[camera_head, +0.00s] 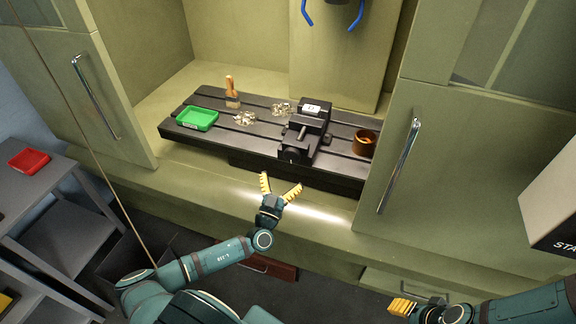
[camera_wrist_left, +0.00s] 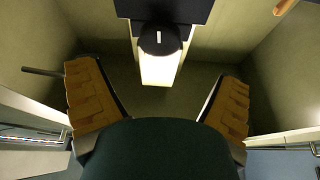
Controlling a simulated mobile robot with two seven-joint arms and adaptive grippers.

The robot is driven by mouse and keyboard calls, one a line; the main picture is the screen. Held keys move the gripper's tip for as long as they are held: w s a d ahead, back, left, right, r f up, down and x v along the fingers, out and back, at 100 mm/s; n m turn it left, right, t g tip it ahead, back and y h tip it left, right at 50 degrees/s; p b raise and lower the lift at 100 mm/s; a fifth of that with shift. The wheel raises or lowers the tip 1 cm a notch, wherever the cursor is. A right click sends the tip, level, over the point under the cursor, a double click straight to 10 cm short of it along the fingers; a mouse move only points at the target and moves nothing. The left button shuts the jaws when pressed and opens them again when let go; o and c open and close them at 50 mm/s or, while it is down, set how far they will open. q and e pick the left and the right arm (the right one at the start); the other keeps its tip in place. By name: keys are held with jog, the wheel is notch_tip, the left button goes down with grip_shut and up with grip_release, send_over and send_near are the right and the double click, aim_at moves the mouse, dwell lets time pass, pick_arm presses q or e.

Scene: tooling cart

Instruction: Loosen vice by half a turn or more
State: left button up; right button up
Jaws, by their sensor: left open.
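The dark vice (camera_head: 318,117) stands on the slotted black machine table (camera_head: 235,112), right of the table's middle. A grey bar shows across its front part, and its front end faces me. My left gripper (camera_head: 282,184) is open and empty, in front of and below the vice, apart from it. Its spread yellow fingers also show in the left wrist view (camera_wrist_left: 158,78), with nothing held between them. My right gripper (camera_head: 402,306) is low at the right, far from the vice; whether its fingers are open or shut is unclear.
A green tray (camera_head: 197,119), a brush (camera_head: 232,92), shiny scrap piles (camera_head: 244,118) and a brown cup (camera_head: 364,143) share the table. Open cabinet doors with handles (camera_head: 95,97) (camera_head: 399,165) flank the opening. A red tray (camera_head: 29,160) sits on a grey cart at left.

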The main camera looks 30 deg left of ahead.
pick_arm(q)
jog(key=shift+v, duration=1.55)
